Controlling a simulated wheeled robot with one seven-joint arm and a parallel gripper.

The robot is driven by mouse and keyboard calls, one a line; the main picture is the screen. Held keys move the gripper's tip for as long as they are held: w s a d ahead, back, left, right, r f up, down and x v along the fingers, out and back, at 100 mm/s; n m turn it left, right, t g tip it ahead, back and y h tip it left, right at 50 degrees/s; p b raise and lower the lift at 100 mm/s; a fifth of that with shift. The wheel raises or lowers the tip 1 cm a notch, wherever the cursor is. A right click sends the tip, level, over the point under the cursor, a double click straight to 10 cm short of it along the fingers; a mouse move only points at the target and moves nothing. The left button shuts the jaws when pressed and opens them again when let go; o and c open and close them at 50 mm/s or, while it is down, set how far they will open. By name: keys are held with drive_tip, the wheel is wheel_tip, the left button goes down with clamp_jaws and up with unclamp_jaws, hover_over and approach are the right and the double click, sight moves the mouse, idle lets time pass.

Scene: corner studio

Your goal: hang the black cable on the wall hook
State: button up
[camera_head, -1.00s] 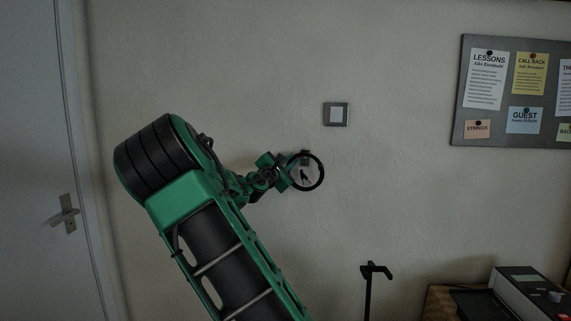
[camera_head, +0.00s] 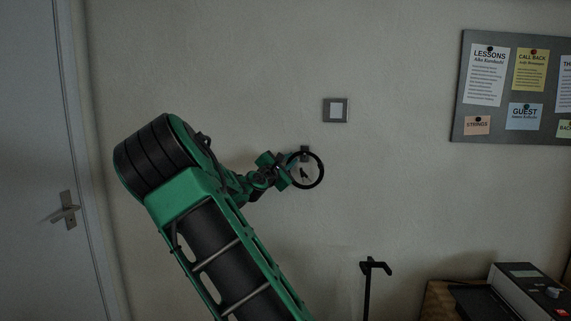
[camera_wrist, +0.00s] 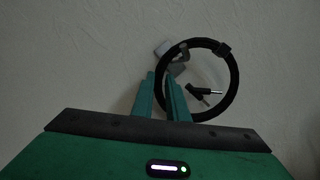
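The black cable (camera_head: 323,171) is a coiled ring, upright in front of the wall at the end of my arm. In the wrist view the cable (camera_wrist: 235,82) has a tie at its upper right, and plug ends with silver tips hang inside the ring. My gripper (camera_head: 287,172) is at the ring's left side; in the wrist view my gripper (camera_wrist: 160,80) has its two green fingers on either side of the cable, closed on it. The wall hook (camera_head: 305,151), small and dark, shows at the ring's top; whether the cable touches it I cannot tell.
A light switch (camera_head: 336,110) is on the wall above the hook. A notice board (camera_head: 490,128) hangs at right. A black stand (camera_head: 368,290) rises below, and a device (camera_head: 527,290) sits on a wooden table at lower right. A door (camera_head: 35,120) is at left.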

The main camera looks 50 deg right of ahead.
drive_tip(key=o, duration=0.4)
drive_tip(key=shift+f, duration=0.1)
drive_tip(key=shift+a, duration=0.1)
drive_tip(key=v, duration=1)
drive_tip(key=shift+a, duration=0.25)
drive_tip(key=shift+s, duration=0.1)
